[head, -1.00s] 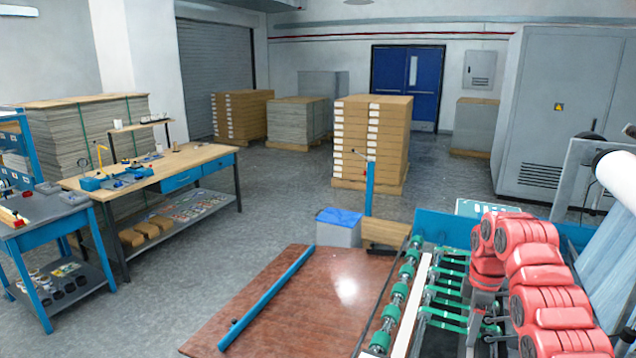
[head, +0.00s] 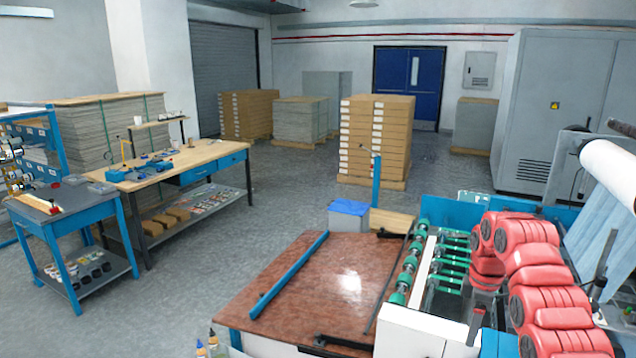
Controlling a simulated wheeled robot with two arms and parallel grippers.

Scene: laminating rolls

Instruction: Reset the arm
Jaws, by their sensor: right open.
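My right arm (head: 535,270), with bulky red links, rises from the bottom right and bends over at the top. My right gripper (head: 487,300) hangs below the bend, above the roller machine, small and partly hidden by the red links. It is open, and I see nothing held in it. The roller machine has green rollers (head: 409,268) and a pale strip beside them. My left arm and left gripper are not in view.
A reddish-brown table (head: 305,290) with a blue bar (head: 288,275) adjoins the rollers. A white box (head: 410,330) stands at the near side. A large white roll (head: 608,165) is at the right. Workbenches (head: 175,168) stand left, with open grey floor between.

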